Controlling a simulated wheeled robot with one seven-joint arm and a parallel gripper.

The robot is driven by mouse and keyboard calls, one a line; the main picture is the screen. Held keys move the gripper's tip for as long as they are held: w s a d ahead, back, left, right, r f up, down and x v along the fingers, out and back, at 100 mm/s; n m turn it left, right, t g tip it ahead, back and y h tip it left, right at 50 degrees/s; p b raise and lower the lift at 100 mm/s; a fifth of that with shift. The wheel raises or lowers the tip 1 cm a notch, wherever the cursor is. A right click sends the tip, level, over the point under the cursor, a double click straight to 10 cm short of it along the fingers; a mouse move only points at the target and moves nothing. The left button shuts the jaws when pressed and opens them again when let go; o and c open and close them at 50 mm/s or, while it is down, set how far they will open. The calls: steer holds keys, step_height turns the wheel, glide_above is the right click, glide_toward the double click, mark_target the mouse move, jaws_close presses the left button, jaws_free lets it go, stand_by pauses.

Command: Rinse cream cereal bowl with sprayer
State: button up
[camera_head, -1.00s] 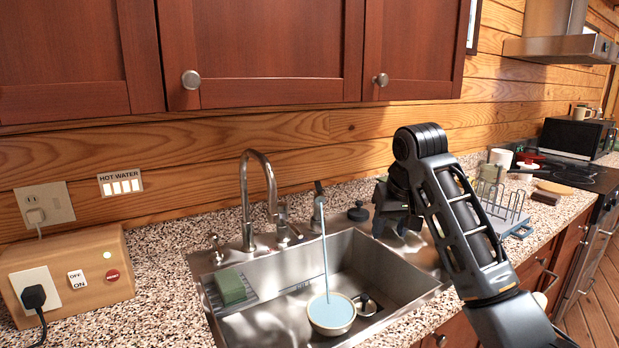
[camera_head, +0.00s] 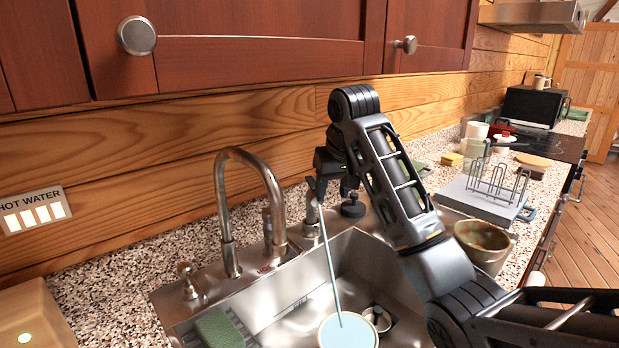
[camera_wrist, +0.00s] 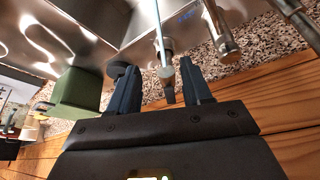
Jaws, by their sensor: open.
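The cream cereal bowl (camera_head: 320,338) sits in the sink, full of bluish water and cut off by the bottom edge in the head view. The sprayer (camera_head: 312,212) stands at the sink's back rim, right of the tall faucet. A thin blue stream (camera_head: 331,270) runs from its top down into the bowl. My gripper (camera_head: 335,188) is open and empty, close to the sprayer's head. In the wrist view, the sprayer (camera_wrist: 166,72) shows between the two spread fingers of my gripper (camera_wrist: 160,70); I cannot tell whether they touch it.
The tall faucet (camera_head: 222,215) and a black knob (camera_head: 353,206) stand on either side of the sprayer. A green sponge (camera_head: 218,328) lies at the sink's left. A brownish bowl (camera_head: 490,240) and a dish rack (camera_head: 480,200) stand on the right counter.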

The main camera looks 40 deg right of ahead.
steer(key=shift+w+b, duration=0.95)
steer(key=shift+w, duration=0.15)
steer(key=p, duration=0.1)
glide_above(312, 183)
steer(key=s+a, duration=0.1)
steer(key=s, duration=0.3)
steer(key=shift+w+a, duration=0.2)
steer(key=shift+w, duration=0.05)
steer(key=shift+w+d+f+p, duration=0.25)
steer(key=shift+w+f+p, duration=0.3)
steer(key=shift+f, duration=0.1)
steer(key=shift+x, duration=0.9)
jaws_close()
